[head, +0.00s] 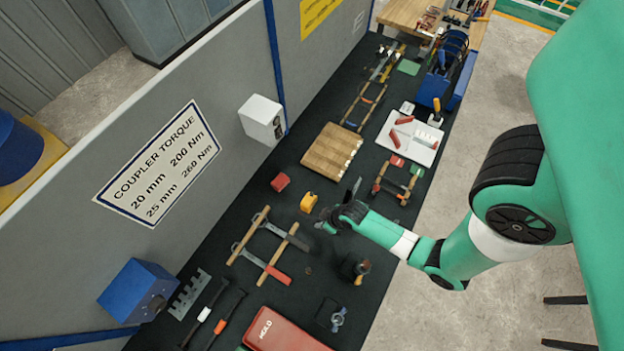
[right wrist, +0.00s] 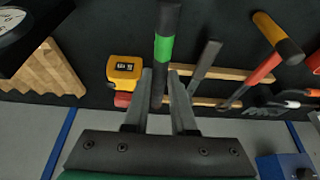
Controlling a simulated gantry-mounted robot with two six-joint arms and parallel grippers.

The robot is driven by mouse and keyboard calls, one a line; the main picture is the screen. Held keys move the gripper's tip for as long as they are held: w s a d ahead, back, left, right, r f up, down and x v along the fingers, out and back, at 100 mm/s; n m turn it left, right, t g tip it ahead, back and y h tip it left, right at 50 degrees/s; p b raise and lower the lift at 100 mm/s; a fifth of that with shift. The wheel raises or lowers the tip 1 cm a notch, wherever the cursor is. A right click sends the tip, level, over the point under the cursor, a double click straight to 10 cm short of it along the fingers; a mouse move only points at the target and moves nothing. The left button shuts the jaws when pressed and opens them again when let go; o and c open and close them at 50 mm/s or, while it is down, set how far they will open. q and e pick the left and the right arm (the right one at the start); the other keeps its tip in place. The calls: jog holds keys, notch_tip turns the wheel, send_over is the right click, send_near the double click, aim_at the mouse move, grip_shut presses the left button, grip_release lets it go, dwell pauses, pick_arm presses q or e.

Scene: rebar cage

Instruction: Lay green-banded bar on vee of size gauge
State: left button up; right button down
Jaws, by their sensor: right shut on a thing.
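My right gripper (head: 328,222) hangs over the dark bench mat, beside the yellow tape measure. In the right wrist view, its two grey fingers (right wrist: 166,88) are shut on the green-banded bar. This is a dark bar with a bright green band (right wrist: 164,48), held between the fingertips and extending beyond them. In the head view the bar is small and hard to make out. A grey plate with notches along one edge (head: 188,294), lying near the blue box, may be the size gauge; I cannot tell for certain. My left gripper is not in view.
A yellow tape measure (head: 308,202), a red block (head: 280,182) and a wooden block (head: 331,152) stand near the gripper. Two wooden-handled bars (head: 248,235) lie crossed by tools. A blue box (head: 138,290) and red case (head: 285,332) are at the near end; the panel wall borders the left.

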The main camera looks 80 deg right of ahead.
jog(key=b, duration=0.3)
send_over(320, 231)
notch_tip(320, 231, down, 5)
jog(key=shift+r, duration=0.15)
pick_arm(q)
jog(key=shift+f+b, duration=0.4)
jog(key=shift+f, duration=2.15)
pick_arm(e)
jog(key=shift+f, duration=2.1)
jog(key=shift+f, duration=0.25)
jog(key=c, duration=0.7)
grip_release()
jog(key=shift+c, duration=0.2)
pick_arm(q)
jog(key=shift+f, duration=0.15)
